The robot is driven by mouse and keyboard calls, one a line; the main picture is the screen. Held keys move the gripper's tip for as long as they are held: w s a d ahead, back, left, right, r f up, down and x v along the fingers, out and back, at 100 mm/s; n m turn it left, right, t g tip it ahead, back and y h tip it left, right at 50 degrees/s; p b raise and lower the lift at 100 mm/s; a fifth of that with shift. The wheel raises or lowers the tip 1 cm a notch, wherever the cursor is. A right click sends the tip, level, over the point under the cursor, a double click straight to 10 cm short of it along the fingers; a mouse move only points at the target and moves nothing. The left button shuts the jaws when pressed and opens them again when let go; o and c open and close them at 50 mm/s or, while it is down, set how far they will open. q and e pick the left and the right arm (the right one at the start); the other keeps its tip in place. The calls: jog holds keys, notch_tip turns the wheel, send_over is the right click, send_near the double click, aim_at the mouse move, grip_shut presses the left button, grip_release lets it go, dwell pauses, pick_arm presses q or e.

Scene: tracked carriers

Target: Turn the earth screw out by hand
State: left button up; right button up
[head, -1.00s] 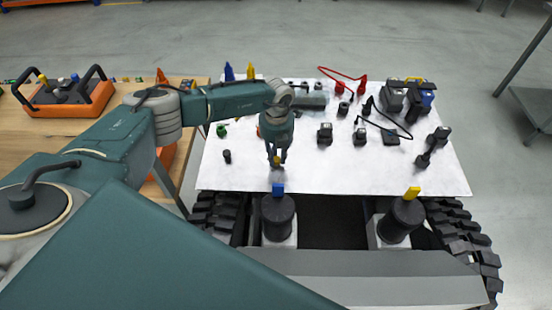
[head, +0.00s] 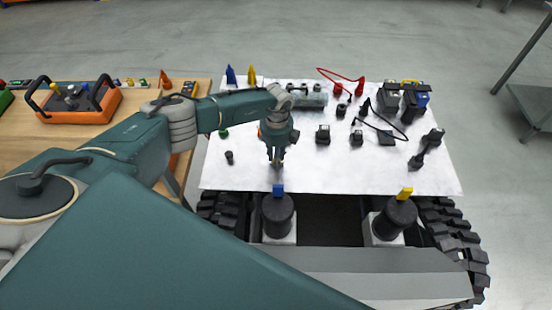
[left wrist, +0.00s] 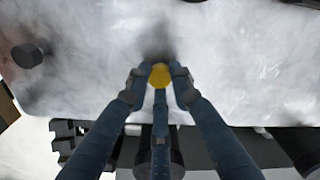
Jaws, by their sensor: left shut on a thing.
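My left gripper (head: 277,163) points down over the front part of the white sheet. Its fingers are shut around a small piece with a round yellow top (left wrist: 159,75), which appears to be the earth screw. In the left wrist view the fingers (left wrist: 158,82) close on the yellow top from several sides. A dark blur lies on the sheet just beyond it. The lower part of the piece is hidden, so I cannot tell whether it is seated or free. My right gripper is in neither current view.
Black posts with a blue cap (head: 278,189) and a yellow cap (head: 404,193) stand between the tracks in front. A small black cylinder (head: 229,157) stands left of the gripper. Black parts and red leads (head: 340,74) lie to the right. An orange case (head: 80,105) sits on the wooden table.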

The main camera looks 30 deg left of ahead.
pick_arm(q)
jog(key=n+p, duration=0.2)
jog(key=n, duration=0.1)
jog(key=n+p, duration=0.1)
jog(key=n, duration=0.1)
jog(key=shift+s+d+r+p, duration=0.1)
jog(key=shift+d+r+p, duration=0.05)
jog(key=shift+r+p, duration=0.2)
jog(key=shift+f+n, duration=0.3)
jog(key=shift+n, duration=0.6)
jog(key=shift+f+n, duration=0.1)
jog(key=shift+n, duration=1.1)
jog(key=n, duration=1)
jog(key=o, duration=1)
jog(key=shift+c, duration=0.2)
